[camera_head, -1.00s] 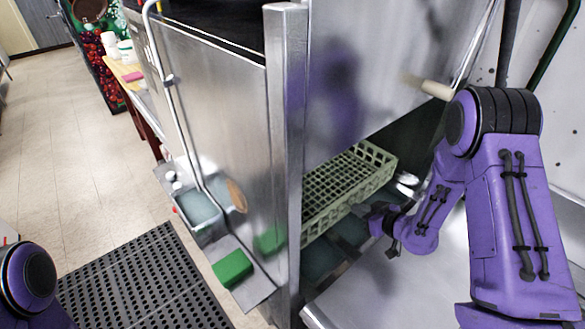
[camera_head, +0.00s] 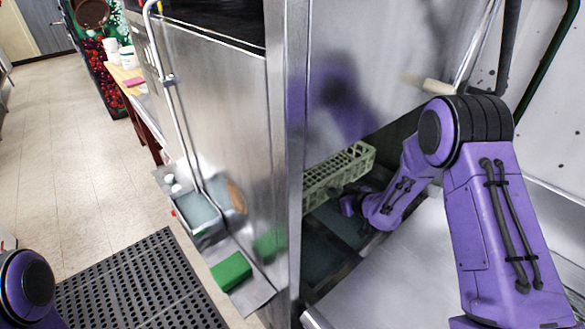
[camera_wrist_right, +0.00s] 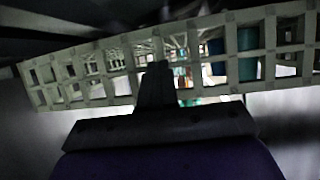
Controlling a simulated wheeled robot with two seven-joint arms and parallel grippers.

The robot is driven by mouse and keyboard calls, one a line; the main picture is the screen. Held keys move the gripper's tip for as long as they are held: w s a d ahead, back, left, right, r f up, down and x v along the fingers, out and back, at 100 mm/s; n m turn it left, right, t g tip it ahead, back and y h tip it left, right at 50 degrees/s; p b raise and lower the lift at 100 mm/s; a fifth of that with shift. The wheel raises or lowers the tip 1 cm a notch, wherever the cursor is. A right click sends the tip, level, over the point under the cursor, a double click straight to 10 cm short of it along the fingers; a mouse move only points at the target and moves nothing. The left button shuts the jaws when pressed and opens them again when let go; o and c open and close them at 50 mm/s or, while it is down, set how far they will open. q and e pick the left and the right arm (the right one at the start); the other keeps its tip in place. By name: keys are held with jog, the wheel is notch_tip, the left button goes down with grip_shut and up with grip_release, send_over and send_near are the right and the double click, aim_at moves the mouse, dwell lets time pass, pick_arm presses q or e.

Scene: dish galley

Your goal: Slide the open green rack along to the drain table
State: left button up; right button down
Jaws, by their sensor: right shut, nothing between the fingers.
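The open green rack (camera_head: 340,170) sits inside the steel dish machine, under its raised panel. Only its near end and part of its side show past the machine's corner post. In the right wrist view the rack's lattice wall (camera_wrist_right: 90,75) spans the frame, slightly tilted. My right gripper (camera_head: 347,204) is shut and empty, low at the rack's near end. In the right wrist view its closed fingers (camera_wrist_right: 157,82) overlap the lattice; whether they touch it I cannot tell. My left gripper is out of view. I cannot identify the drain table for certain.
A bare steel table surface (camera_head: 400,262) lies below my right arm. The steel corner post (camera_head: 294,165) stands left of the opening. A green block (camera_head: 231,271) and a small basin (camera_head: 200,212) are outside it. A black mat (camera_head: 130,285) covers the floor.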

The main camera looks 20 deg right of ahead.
aim_at(327, 186)
jog(key=w, duration=0.1)
jog(key=w+a, duration=0.1)
jog(key=w, duration=0.1)
jog(key=w+b, duration=0.1)
jog(key=w, duration=0.1)
jog(key=shift+a, duration=0.35)
jog(key=shift+w+a+b, duration=0.25)
jog(key=shift+w+a, duration=0.25)
jog(key=shift+w, duration=0.8)
jog(key=shift+w+a+b, duration=0.2)
jog(key=shift+w+a, duration=0.25)
jog(key=shift+w, duration=0.85)
jog(key=shift+w+a+b, duration=0.25)
jog(key=shift+w+a, duration=0.25)
jog(key=shift+w, duration=0.8)
jog(key=s, duration=0.2)
jog(key=s+d+p, duration=0.1)
jog(key=s, duration=0.1)
jog(key=s+d+p, duration=0.1)
jog(key=s, duration=0.1)
jog(key=shift+d, duration=0.15)
jog(key=shift+s, duration=0.3)
